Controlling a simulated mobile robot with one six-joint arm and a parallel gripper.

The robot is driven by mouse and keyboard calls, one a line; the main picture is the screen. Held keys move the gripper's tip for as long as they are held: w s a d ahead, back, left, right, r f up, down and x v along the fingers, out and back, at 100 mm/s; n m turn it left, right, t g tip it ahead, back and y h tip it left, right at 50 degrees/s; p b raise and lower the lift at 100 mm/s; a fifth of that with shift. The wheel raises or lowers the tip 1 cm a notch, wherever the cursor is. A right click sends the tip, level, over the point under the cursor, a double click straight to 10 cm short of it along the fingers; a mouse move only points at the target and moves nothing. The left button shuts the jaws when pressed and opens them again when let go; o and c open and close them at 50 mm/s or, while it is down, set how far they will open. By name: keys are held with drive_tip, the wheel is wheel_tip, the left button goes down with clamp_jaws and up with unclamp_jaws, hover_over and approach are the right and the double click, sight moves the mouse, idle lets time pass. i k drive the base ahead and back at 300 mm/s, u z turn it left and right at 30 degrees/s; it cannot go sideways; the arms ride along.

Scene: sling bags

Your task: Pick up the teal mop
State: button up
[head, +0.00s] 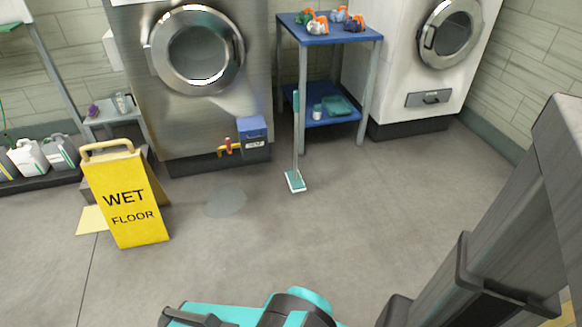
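The teal mop (295,182) stands upright on the grey floor near the middle of the head view, at the front of a blue two-shelf table (303,110). Its flat head is teal and white and rests on the floor. A thin pale pole rises from it to a teal grip, beside the table's front left leg. I cannot tell whether the pole touches the table. Teal and dark parts of my arm show at the bottom edge, well in front of the mop. My gripper's fingers cannot be made out in this view.
A yellow wet floor sign (125,196) stands at left, with a wet patch (226,202) beside it. A steel washer (190,125) with a blue box (252,138) and a white machine (425,90) stand behind. The floor before the mop is clear.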

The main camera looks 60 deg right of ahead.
sight(296, 181)
drive_tip(key=z, duration=0.15)
drive_tip(key=i, duration=0.95)
drive_tip(key=z, duration=0.6)
drive_tip(key=i, duration=0.55)
drive_tip(key=z, duration=0.2)
